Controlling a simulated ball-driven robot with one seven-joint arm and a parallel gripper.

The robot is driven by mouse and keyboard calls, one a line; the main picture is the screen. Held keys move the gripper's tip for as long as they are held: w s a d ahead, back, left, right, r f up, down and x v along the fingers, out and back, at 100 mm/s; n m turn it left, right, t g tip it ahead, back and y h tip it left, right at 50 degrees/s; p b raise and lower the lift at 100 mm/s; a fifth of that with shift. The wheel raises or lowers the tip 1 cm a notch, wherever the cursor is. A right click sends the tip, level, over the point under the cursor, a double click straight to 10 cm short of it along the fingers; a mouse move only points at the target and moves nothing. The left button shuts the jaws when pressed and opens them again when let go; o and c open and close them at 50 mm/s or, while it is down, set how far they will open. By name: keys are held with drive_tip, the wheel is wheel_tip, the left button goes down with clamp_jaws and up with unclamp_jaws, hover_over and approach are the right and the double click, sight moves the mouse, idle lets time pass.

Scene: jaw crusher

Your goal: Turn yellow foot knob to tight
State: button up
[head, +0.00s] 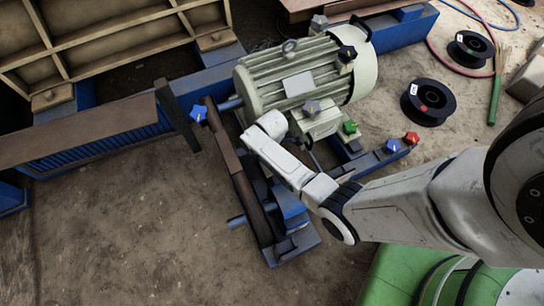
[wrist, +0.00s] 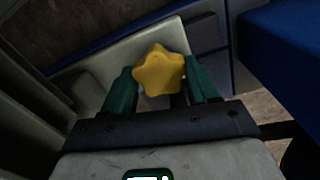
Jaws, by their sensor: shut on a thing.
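The yellow foot knob (wrist: 158,68), star-shaped, shows in the wrist view between the two green fingers of my gripper (wrist: 162,82). The fingers are closed on the knob from its left and right sides. A pale panel lies behind the knob. In the head view my arm's white end reaches down beside the grey-green motor (head: 290,85); the fingers and the yellow knob are hidden there. The picture shows no pointer or mark for how tight the knob is.
Other knobs stand around the motor: green (head: 350,127), red (head: 412,138), blue (head: 393,146), another blue (head: 198,113), grey (head: 311,107) and black (head: 347,53). A brown-edged blue frame (head: 285,205) lies below the motor. Black spools (head: 428,103) rest on the open floor at right.

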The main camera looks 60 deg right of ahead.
drive_tip(key=shift+c, duration=1.3)
drive_tip(key=shift+m+p, duration=0.3)
drive_tip(key=shift+m, duration=0.1)
drive_tip(key=shift+r+m+p, duration=0.1)
drive_tip(key=shift+m+p, duration=0.25)
drive_tip(key=shift+m, duration=0.15)
drive_tip(key=m+p, duration=0.1)
drive_tip(key=m, duration=0.2)
drive_tip(key=shift+m+p, duration=0.3)
drive_tip(key=m+p, duration=0.1)
drive_tip(key=m, duration=0.4)
drive_tip(key=m+p, duration=0.1)
drive_tip(key=m, duration=0.4)
drive_tip(key=shift+m, duration=0.4)
drive_tip(key=m, duration=0.5)
drive_tip(key=shift+p, duration=0.35)
